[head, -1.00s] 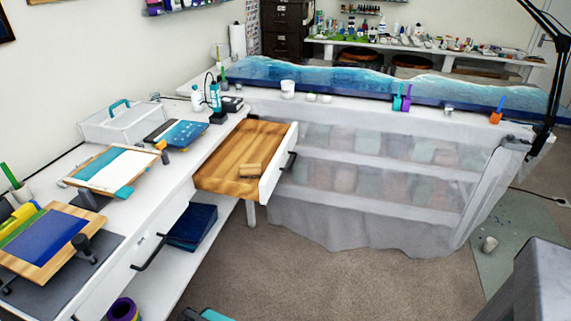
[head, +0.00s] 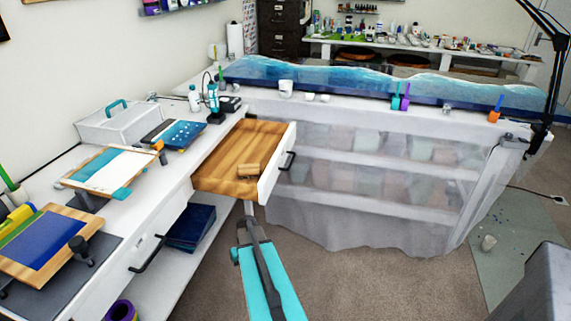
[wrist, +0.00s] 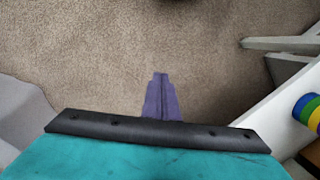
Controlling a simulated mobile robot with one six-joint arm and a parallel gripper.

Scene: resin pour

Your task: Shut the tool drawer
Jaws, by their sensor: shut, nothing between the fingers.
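The tool drawer (head: 222,168) is pulled well out of the white workbench. It has a wooden inside and a white front with a black handle (head: 290,161). In the wrist view the gripper fingers (wrist: 160,90) are together and empty, over bare carpet. The drawer and its handle do not show clearly in the wrist view.
A second drawer front with a black handle (head: 147,255) is flush with the bench at the left. A draped shelf unit (head: 370,215) stands right of the open drawer. Tape rolls (wrist: 308,108) sit on the lower shelf. The carpet between is clear.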

